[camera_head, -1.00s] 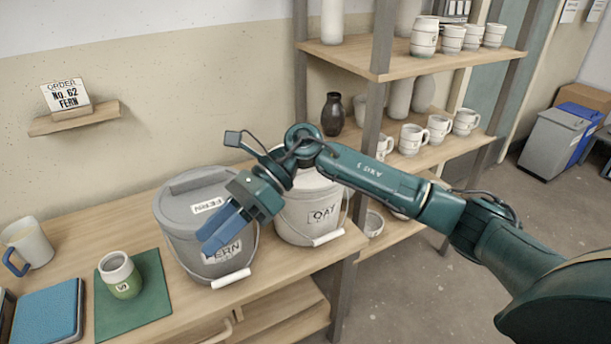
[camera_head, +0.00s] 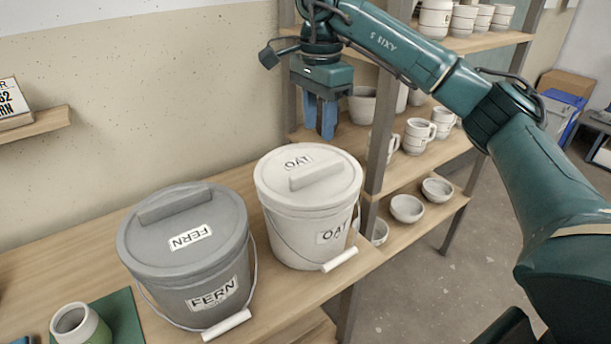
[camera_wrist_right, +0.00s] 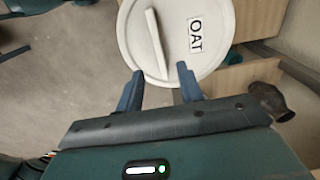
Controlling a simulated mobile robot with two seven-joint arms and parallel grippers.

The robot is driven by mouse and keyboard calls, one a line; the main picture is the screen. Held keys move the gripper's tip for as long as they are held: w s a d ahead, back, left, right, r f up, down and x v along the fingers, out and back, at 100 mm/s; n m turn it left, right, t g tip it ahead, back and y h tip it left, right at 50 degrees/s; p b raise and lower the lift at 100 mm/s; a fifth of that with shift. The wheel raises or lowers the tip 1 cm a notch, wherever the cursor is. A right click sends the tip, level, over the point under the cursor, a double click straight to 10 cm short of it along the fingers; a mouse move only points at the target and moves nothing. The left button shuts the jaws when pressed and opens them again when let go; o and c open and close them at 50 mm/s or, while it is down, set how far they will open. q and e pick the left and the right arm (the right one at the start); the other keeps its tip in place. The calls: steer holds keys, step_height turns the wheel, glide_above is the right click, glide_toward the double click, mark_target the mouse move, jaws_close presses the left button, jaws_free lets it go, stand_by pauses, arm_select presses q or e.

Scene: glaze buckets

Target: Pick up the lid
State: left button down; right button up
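A grey bucket (camera_head: 213,298) marked FERN stands on the wooden bench, with its grey lid (camera_head: 150,245) on; the lid has a bar handle (camera_head: 175,204). To its right stands a white bucket (camera_head: 290,238) marked OAT, with its white lid (camera_head: 335,183) on; this lid also shows in the right wrist view (camera_wrist_right: 215,62), with its bar handle (camera_wrist_right: 156,45). My right gripper (camera_head: 320,132) points down, above the white lid. In the right wrist view its blue fingers (camera_wrist_right: 159,84) are apart, with nothing between them, by the lid's near edge. My left gripper is out of view.
A shelf rack with a post (camera_head: 376,150) stands right of the white bucket, holding cups and bowls (camera_head: 406,208). A green-and-cream cup (camera_head: 80,328) is on a green mat (camera_head: 120,316) at lower left. An order card (camera_head: 10,98) sits on a wall ledge.

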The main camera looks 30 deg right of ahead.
mark_target(317, 167)
steer(key=shift+s+a+f+b, duration=0.1)
steer(key=shift+f+b, duration=0.15)
steer(key=shift+f, duration=2.15)
steer(key=shift+s+f+b, duration=0.1)
steer(key=shift+f+b, duration=0.15)
steer(key=shift+f, duration=2.1)
steer(key=shift+f, duration=0.1)
jaws_close()
